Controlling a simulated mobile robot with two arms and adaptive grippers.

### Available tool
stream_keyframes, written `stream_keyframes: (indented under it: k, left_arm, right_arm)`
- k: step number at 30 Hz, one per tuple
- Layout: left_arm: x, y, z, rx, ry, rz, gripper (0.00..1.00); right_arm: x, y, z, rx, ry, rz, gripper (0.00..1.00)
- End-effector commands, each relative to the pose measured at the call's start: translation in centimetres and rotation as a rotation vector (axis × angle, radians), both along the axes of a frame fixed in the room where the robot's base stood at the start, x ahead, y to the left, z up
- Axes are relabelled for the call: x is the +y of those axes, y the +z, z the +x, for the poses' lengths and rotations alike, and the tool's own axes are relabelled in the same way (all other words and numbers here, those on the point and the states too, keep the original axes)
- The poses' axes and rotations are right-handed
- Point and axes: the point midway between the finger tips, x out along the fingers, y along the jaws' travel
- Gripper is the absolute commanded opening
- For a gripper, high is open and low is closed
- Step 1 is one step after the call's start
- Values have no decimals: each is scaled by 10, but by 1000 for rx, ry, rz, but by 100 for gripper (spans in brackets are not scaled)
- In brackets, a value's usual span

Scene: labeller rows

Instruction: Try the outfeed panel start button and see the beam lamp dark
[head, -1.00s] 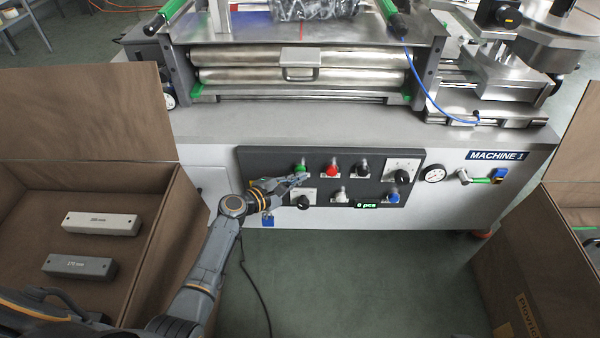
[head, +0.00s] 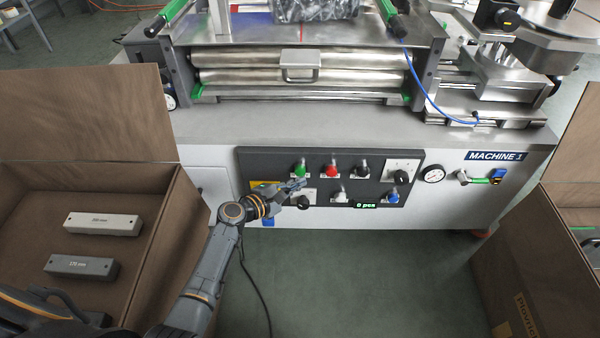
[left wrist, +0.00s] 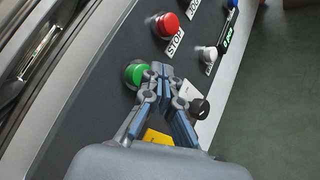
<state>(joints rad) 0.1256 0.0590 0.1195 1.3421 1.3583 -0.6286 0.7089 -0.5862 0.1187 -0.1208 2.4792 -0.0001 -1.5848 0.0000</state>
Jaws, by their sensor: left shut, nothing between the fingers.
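The dark panel (head: 330,158) on the front of the machine carries a green button (head: 300,169), a red button (head: 331,170) and a black one (head: 363,169). The green button also shows in the left wrist view (left wrist: 135,74), beside my fingertips. My left gripper (head: 299,185) is shut and empty, just below the green button in the head view. Its closed fingers (left wrist: 162,71) partly cover the panel there. I cannot tell which part is the beam lamp, nor whether it is lit. My right gripper is not in view.
Lower on the panel are a black knob (head: 303,202), a white button (head: 341,197), a blue button (head: 393,196) and a green "0 pcs" display (head: 366,205). A brown box (head: 190,215) with two labelled bars stands left; another box (head: 510,265) stands right.

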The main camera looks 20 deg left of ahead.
Motion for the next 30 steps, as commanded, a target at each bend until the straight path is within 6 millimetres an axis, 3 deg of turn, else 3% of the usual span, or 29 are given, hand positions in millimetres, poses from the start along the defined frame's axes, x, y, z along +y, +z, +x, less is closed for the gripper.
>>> stream_keyframes:
  k: [5, 21, 30]
  left_arm:
    - [-1, 0, -2, 1, 0, -1, 0]
    - [-13, 0, -47, 1, 0, -1, 0]
    - [-14, 0, -48, 0, 0, 0, 0]
  right_arm:
    - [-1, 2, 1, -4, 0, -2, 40]
    - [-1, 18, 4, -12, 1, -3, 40]
    - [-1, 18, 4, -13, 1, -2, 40]
